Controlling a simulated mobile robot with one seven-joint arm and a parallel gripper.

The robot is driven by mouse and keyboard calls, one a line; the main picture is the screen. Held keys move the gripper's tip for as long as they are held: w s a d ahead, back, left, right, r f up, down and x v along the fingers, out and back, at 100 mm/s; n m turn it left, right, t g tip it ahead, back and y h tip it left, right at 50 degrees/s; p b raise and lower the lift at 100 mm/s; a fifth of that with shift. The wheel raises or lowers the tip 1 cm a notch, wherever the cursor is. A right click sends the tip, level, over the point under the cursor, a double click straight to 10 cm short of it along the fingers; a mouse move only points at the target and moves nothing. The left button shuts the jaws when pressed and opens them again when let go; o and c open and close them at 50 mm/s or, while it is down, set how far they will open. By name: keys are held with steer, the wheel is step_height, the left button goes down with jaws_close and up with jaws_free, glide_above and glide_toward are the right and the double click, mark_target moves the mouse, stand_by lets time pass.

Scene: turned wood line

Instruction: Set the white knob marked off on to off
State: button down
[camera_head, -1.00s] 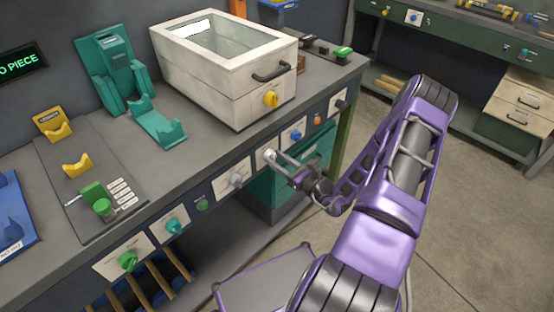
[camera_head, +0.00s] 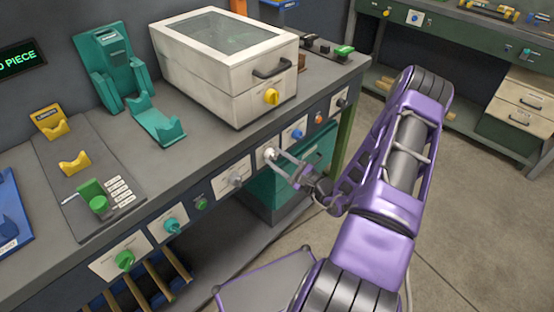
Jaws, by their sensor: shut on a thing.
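The white knob (camera_head: 270,153) sits on a pale plate on the bench's front panel, below the white box with the glass lid. My gripper (camera_head: 277,160) reaches it from the lower right and is shut on it. The fingers cover part of the knob. The markings on its plate are too small to read, so I cannot tell which setting it points to.
A grey-white knob (camera_head: 236,180) is to the left on the same panel, and a blue knob (camera_head: 297,134) is to the right. The white box (camera_head: 225,65) with a yellow knob (camera_head: 271,97) stands on the bench above. Open floor lies at the right.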

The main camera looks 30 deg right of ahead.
steer(key=shift+f, duration=0.1)
stand_by(0.4)
steer(key=shift+c, duration=2.1)
jaws_free()
steer(key=v, duration=1.7)
steer(key=shift+s, duration=0.25)
steer(key=shift+w+r, duration=0.1)
steer(key=shift+r, duration=0.1)
